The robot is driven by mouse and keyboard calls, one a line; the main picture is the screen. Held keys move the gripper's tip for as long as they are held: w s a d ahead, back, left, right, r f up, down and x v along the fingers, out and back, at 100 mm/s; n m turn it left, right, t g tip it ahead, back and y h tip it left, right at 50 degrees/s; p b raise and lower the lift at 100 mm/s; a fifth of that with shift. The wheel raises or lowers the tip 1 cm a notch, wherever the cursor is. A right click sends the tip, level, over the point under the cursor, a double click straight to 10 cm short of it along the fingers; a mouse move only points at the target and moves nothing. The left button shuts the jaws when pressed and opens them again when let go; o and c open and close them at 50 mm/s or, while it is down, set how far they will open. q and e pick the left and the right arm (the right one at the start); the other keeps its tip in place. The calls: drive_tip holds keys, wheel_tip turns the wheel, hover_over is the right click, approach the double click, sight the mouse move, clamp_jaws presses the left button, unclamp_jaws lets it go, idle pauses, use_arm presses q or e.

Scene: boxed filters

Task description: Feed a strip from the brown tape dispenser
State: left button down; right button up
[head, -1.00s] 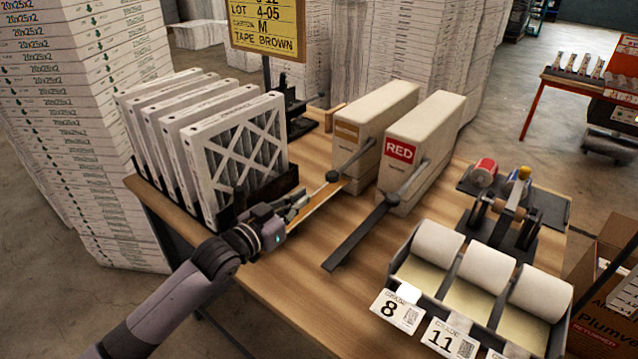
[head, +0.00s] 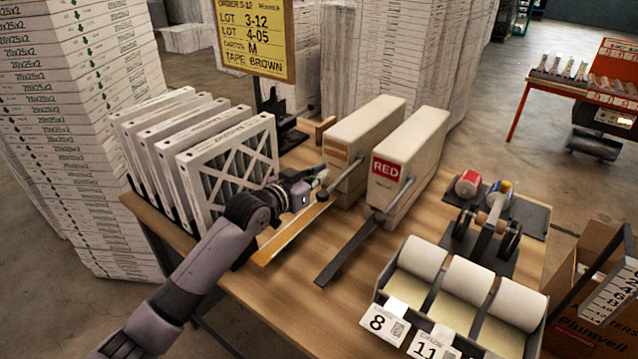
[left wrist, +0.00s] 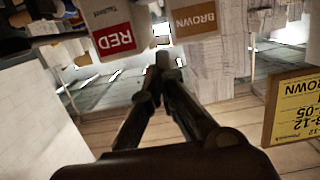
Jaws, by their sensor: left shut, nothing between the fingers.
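The brown tape dispenser (head: 358,130) is a tall pale box with a brown label, left of the red-labelled dispenser (head: 408,160). Its lever (head: 347,172) slants down to a dark round knob (head: 322,195). A flat orange-brown strip (head: 288,235) or chute extends from its front toward the near left. My left gripper (head: 322,174) is shut and empty, close to the lever and knob; I cannot tell whether it touches them. In the left wrist view the closed fingertips (left wrist: 163,62) point toward the BROWN label (left wrist: 194,20). My right gripper is not in view.
White filters (head: 225,165) stand in a rack left of my arm. A yellow order sign (head: 255,38) reads TAPE BROWN. A label holder with white rolls (head: 468,280) and a taping device (head: 492,225) stand at right. Bare wood shows in front of the dispensers.

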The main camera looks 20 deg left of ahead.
use_arm(q)
wheel_tip(320, 180, down, 4)
drive_tip(key=shift+f+p, duration=0.1)
drive_tip(key=shift+p, duration=0.3)
